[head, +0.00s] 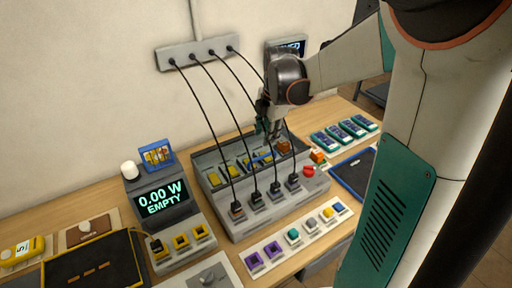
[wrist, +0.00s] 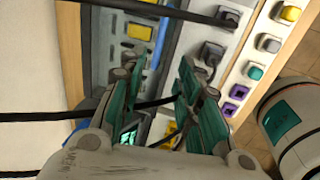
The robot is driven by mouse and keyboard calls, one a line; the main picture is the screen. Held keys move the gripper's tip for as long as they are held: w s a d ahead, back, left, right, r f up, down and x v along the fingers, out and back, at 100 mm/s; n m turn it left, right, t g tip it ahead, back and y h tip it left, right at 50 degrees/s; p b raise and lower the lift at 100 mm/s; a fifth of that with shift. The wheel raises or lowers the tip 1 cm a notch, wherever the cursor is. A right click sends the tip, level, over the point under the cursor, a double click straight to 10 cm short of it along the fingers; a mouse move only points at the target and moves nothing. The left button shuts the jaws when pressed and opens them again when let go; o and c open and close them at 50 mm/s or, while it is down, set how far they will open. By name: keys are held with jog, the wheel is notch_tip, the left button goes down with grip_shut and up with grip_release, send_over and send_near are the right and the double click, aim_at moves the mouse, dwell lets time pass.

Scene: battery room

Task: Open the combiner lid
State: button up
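The combiner appears to be the grey box (head: 246,222) in the middle of the bench, with yellow modules in its recessed top and several black plugs along its front. A thin blue bar (head: 262,158) lies across the back part of its top; a blue bar also shows beyond my fingers in the wrist view (wrist: 161,42). I cannot make out the lid's edges. My gripper (head: 272,130) is above the back right of the box, pointing down. In the wrist view its two green fingers (wrist: 160,88) are apart, with black cable visible between and behind them. I see nothing held.
Black cables run from the wall strip (head: 198,52) down to the box, close to my gripper. A red knob (head: 309,171) sits at the box's right end. A display unit (head: 163,199) reading "0.00 W EMPTY" stands left. Coloured buttons (head: 293,237) line the front; green modules (head: 343,130) lie right.

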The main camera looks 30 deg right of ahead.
aim_at(262, 158)
jog(key=f, duration=0.3)
jog(key=w+f+b, duration=0.1)
jog(key=f, duration=0.3)
jog(key=w+f+b, duration=0.1)
jog(key=f, duration=0.3)
jog(key=shift+w, duration=0.15)
grip_shut()
